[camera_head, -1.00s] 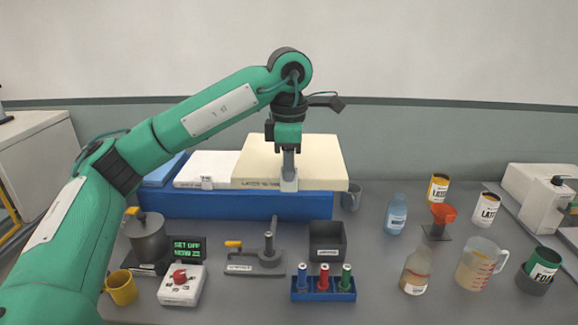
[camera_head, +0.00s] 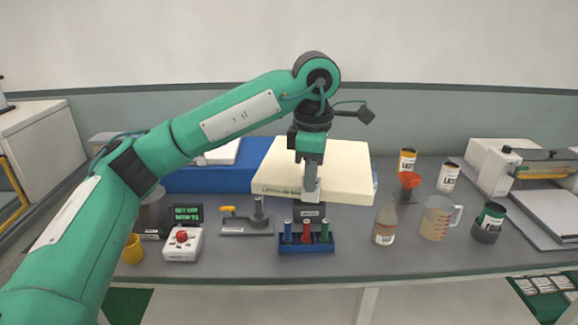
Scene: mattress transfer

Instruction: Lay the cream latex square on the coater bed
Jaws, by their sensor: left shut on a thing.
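The cream latex square (camera_head: 345,165) is a thick pale slab with dark printing on its front edge. My left gripper (camera_head: 311,190) is shut on its front edge, and the slab appears held up in front of the blue platform (camera_head: 210,181). The slab hides the platform's right end. A white machine (camera_head: 490,165) with a flat pale bed (camera_head: 545,212), apparently the coater, stands at the far right, partly cut off. A gap with cans and jugs lies between slab and bed. My right gripper is out of view.
A rack of coloured bottles (camera_head: 305,242) stands below the slab. A white slab (camera_head: 222,153) lies on the platform.

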